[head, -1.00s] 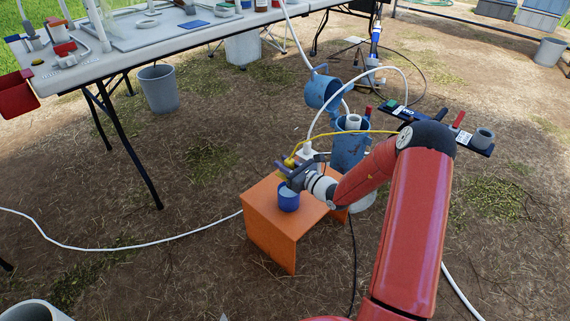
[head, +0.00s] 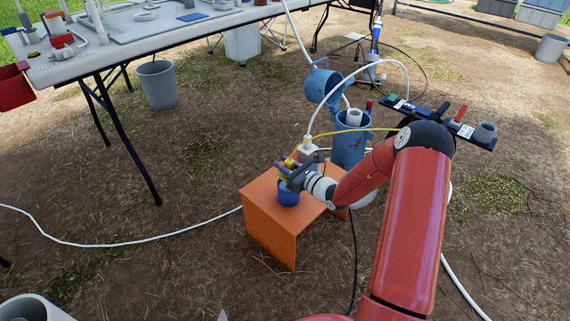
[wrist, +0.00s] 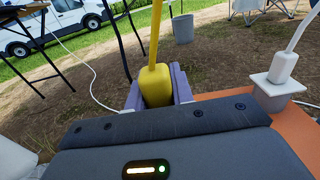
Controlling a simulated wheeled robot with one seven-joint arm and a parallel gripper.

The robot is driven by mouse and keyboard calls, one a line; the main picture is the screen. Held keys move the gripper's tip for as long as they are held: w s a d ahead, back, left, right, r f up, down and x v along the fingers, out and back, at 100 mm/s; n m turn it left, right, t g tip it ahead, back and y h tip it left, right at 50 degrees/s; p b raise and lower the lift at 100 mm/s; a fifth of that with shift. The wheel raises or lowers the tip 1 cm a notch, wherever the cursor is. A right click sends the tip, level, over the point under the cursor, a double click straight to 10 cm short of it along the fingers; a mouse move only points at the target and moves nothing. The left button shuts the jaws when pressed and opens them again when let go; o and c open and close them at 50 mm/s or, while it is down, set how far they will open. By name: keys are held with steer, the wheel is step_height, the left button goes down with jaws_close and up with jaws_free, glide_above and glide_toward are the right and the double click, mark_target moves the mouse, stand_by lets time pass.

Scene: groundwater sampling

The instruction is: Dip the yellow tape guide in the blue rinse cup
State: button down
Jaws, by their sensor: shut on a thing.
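The blue rinse cup (head: 288,196) stands on top of the orange box stand (head: 272,237). My gripper (head: 284,172) is at the near side of the cup's rim, just above it, and partly covers the cup's opening. It is shut on the yellow tape guide (wrist: 156,84), which sits between the two fingers in the wrist view. A yellow tape (wrist: 155,30) runs up from the guide. The guide is small and partly hidden by my gripper in the head view. The cup does not show in the wrist view, so I cannot tell whether the guide is inside it.
A white block with a white hose (head: 308,149) stands at the stand's back. Behind it is the blue well casing (head: 350,147) with its lid open. A tool rail (head: 440,122) lies to the right. A white table (head: 150,38) stands at upper left.

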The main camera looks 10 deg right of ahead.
steer(key=shift+f+b, duration=1.15)
steer(key=shift+f, duration=0.6)
steer(key=shift+r, duration=0.1)
